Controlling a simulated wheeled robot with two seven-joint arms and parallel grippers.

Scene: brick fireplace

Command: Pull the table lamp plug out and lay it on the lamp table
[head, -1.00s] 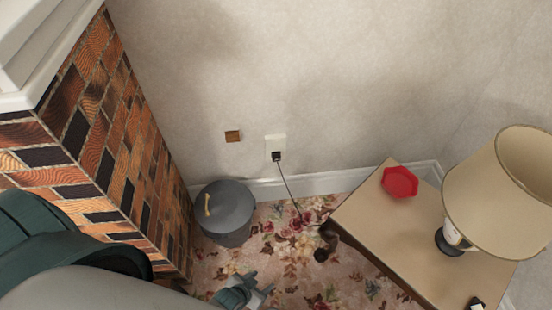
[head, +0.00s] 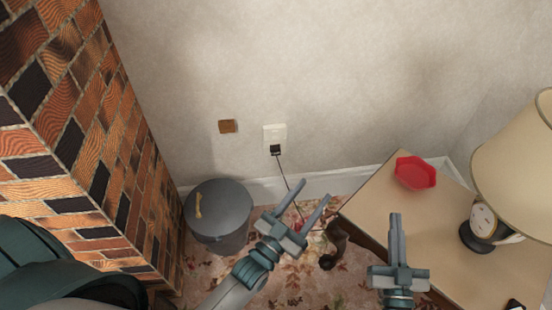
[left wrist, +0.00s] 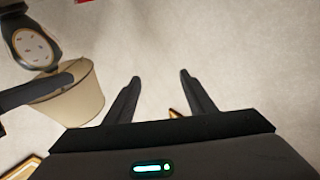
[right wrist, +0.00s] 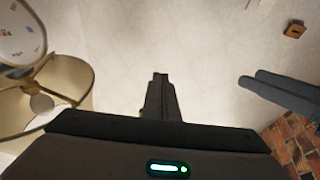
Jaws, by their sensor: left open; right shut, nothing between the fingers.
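The black plug (head: 276,150) sits in the cream wall outlet (head: 275,132), and its dark cord hangs down past my left gripper's fingers toward the lamp table. The wooden lamp table (head: 375,205) is at the right and carries the table lamp (head: 515,165). My left gripper (head: 305,190) is open and empty, below and right of the plug, apart from it. My right gripper (head: 395,216) is shut and empty, appearing over the table's near part. In the right wrist view, the left gripper's fingers (right wrist: 285,90) show at the right. The plug is not visible in the left wrist view.
A red dish (head: 415,173) lies on the table's far corner. A grey lidded bin (head: 219,210) stands below the outlet, beside the brick fireplace (head: 75,140). A small brown square (head: 227,126) is on the wall. A round white face (head: 483,220) shows beneath the lampshade.

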